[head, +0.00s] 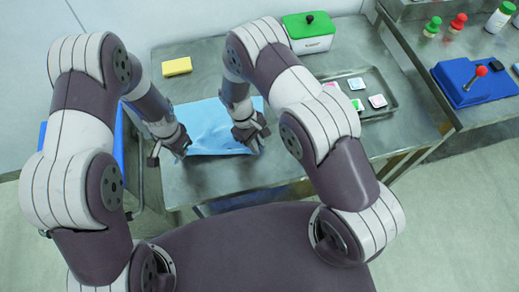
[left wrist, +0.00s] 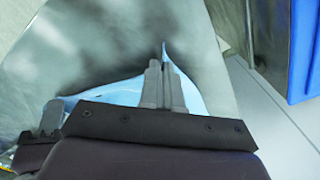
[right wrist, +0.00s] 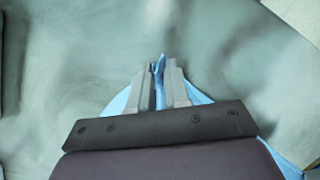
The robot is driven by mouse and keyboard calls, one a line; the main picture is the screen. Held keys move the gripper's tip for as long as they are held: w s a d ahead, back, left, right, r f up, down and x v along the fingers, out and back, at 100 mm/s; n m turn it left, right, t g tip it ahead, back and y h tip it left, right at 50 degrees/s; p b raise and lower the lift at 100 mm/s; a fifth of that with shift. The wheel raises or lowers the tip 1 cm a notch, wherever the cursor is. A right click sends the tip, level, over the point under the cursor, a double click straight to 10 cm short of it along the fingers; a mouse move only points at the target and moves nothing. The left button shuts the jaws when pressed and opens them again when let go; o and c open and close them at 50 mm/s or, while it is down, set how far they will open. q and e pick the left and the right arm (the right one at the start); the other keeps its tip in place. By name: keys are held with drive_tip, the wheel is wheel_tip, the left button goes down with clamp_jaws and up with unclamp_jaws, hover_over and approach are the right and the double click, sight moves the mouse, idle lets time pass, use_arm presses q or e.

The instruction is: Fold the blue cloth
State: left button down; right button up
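The light blue cloth (head: 208,116) lies on the metal table (head: 290,170), its near edge between my two grippers. My left gripper (head: 181,152) is at the cloth's near left corner. In the left wrist view its fingers (left wrist: 165,68) are close together with a strip of cloth pinched between them. My right gripper (head: 254,144) is at the near right corner. In the right wrist view its fingers (right wrist: 160,72) are closed with a fold of cloth between the tips. My arms and grippers hide parts of the cloth.
A yellow sponge (head: 177,67) lies behind the cloth. A green-lidded white box (head: 310,36) stands at the back. A metal tray (head: 385,90) with several small cards lies to the right. A side bench holds a blue box (head: 462,92) with a red-knobbed lever. The table's near strip is bare.

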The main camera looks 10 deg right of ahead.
drive_tip(key=shift+s, duration=0.1)
clamp_jaws()
wheel_tip(320, 180, up, 4)
drive_tip(key=shift+r, duration=0.5)
